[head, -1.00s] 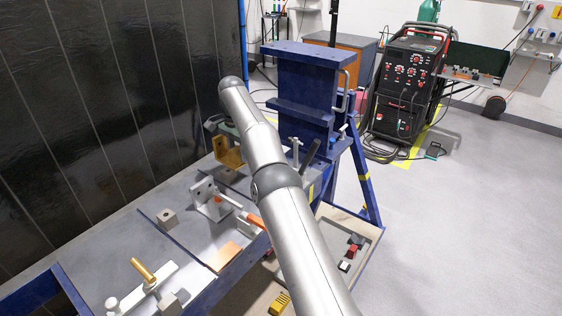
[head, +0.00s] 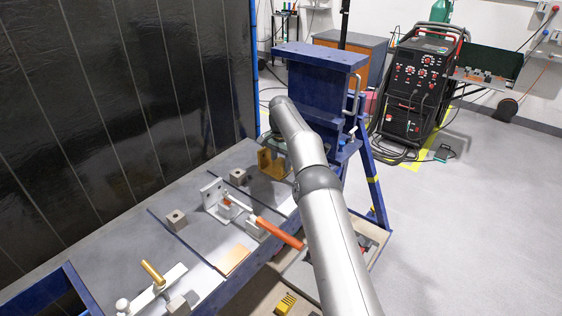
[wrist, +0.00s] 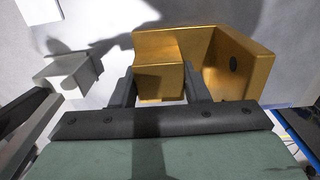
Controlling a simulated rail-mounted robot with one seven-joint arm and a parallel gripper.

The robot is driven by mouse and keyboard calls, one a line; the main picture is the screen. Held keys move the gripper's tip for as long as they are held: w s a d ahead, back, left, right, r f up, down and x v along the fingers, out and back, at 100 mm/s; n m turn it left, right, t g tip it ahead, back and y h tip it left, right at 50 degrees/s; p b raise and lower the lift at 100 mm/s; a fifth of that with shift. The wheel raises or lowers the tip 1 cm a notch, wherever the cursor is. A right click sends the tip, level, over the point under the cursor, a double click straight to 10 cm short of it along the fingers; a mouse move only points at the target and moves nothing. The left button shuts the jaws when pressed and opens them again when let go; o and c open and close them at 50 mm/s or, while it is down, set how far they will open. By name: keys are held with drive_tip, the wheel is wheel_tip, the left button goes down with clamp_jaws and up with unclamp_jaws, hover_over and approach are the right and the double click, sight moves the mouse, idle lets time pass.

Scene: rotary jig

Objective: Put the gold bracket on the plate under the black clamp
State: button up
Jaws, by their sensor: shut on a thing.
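The gold bracket (head: 270,163) is an L-shaped block at the far end of the table, by the blue stand. In the wrist view the bracket (wrist: 235,62) shows close up, with one arm of it between the fingers. My gripper (wrist: 158,88) is shut on that arm. In the head view my arm hides most of the gripper. The grey plate (wrist: 110,22) fills the background of the wrist view. A dark bar (wrist: 22,125) at its left edge may be part of the black clamp; I cannot tell. Whether the bracket touches the plate is unclear.
A clamp with an orange handle (head: 278,231) and a drilled angle piece (head: 216,194) stand nearer on the table. Small grey blocks (head: 176,219) sit beside them. The blue stand (head: 318,80) rises behind my gripper. A pale block (wrist: 68,74) is left of my fingers.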

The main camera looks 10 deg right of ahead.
sight(281, 161)
drive_tip(key=shift+f, duration=0.1)
drive_tip(key=o, duration=1.3)
drive_tip(key=shift+s+r, duration=0.1)
drive_tip(key=shift+r, duration=2.35)
drive_tip(key=s+a+r+n, duration=0.2)
drive_tip(key=s+r+n, duration=0.3)
drive_tip(key=s+r, duration=1.15)
drive_tip(key=s+d+f+n, duration=0.1)
drive_tip(key=s+f, duration=0.4)
drive_tip(key=s, duration=1.2)
drive_tip(key=s+d+f+n+t, duration=0.1)
drive_tip(key=s+f+n, duration=0.2)
drive_tip(key=s, duration=1.4)
wheel_tip(281, 161, down, 2)
drive_tip(key=shift+s+f, duration=0.1)
drive_tip(key=shift+s, duration=0.15)
